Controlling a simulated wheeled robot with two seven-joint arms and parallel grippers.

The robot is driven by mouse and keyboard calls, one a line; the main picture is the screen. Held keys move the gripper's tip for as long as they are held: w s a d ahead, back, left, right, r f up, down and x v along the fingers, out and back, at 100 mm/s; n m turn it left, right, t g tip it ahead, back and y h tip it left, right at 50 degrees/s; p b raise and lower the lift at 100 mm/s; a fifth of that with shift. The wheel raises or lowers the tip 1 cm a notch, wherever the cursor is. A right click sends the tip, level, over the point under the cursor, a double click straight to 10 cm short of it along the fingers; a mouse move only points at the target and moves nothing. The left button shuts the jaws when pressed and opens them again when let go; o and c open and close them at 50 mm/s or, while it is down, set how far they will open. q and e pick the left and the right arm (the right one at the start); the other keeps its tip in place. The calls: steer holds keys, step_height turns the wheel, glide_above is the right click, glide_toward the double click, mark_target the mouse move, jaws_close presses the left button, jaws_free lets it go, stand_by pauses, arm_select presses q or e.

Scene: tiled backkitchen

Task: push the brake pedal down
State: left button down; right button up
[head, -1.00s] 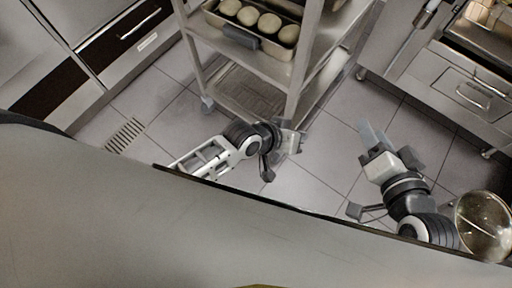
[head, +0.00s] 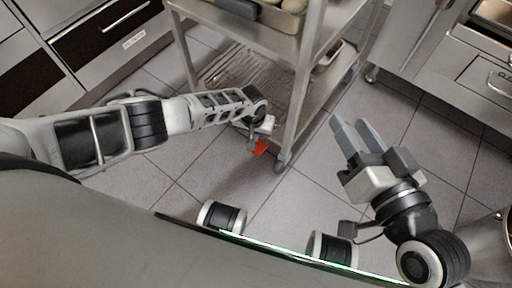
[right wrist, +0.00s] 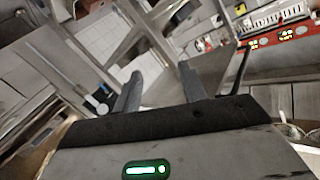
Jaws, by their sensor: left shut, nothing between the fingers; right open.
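A small red pedal (head: 261,148) sits low beside the front caster of the steel rack cart (head: 300,95) in the head view. My left gripper (head: 254,138) is shut and empty, at the pedal's upper left. It partly covers the pedal, and I cannot tell whether they touch. My right gripper (head: 350,124) is open and empty over the floor to the right of the cart. Its two spread fingers also show in the right wrist view (right wrist: 157,82).
A tray of dough balls (head: 275,18) is on the cart's upper shelf. Steel drawers (head: 110,30) stand at the left and a steel counter (head: 475,80) at the right. A large pot (head: 490,240) stands at the lower right. Tiled floor (head: 310,190) is clear in front of the cart.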

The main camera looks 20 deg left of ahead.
mark_target(260, 144)
arm_select(q)
steer(key=shift+f, duration=0.25)
step_height(260, 144, down, 3)
steer(key=b, duration=0.3)
steer(key=shift+w+r, duration=0.15)
steer(key=shift+f+b, duration=0.8)
steer(key=shift+b, duration=0.35)
steer(key=shift+w+f+b, duration=0.15)
steer(key=shift+f+b, duration=0.8)
steer(key=shift+b, duration=0.15)
steer(key=shift+f, duration=0.15)
arm_select(e)
step_height(260, 144, up, 10)
steer(key=w+n+t+y, duration=0.1)
steer(key=n+t+y, duration=0.4)
steer(key=n, duration=0.3)
steer(key=shift+w+d+y, duration=0.25)
steer(key=shift+d+y, duration=0.05)
steer(key=shift+y, duration=0.2)
